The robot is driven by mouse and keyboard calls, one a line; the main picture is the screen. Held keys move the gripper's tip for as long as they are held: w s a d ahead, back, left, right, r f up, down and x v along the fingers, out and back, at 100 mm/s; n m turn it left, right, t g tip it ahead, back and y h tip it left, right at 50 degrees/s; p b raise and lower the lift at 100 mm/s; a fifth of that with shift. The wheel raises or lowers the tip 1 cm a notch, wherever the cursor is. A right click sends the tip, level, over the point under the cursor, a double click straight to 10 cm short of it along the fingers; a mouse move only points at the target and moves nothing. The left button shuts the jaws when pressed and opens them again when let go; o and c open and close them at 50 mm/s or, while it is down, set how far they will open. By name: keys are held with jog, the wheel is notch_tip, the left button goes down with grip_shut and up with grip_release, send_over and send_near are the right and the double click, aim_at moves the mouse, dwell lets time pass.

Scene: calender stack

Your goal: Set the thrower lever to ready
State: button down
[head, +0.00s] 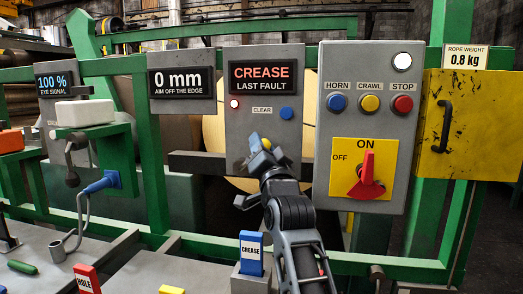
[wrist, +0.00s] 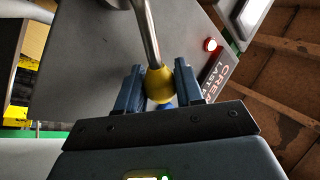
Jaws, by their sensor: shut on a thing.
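A lever with a yellow ball knob (wrist: 160,84) on a bare metal rod (wrist: 144,35) shows in the wrist view; I take it as the thrower lever. The knob sits between the two blue fingers of my gripper (wrist: 158,88), which is shut on it. The rod runs up out of the top of the picture, so its far end is hidden. In the head view my gripper (head: 262,152) is in front of the grey CREASE panel, below its CLEAR button. A speck of the yellow knob shows there, mostly hidden by the fingers. No ready mark is legible.
The CREASE panel (head: 265,84) has a red lamp and a blue button (head: 286,113). To its right are the HORN, CRAWL and STOP buttons, a red ON/OFF switch (head: 367,176) and a yellow box (head: 470,130). A blue CREASE block (head: 251,252) stands below my arm.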

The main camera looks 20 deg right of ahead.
jog(key=c, duration=1.1)
grip_release()
jog(key=shift+r, duration=0.2)
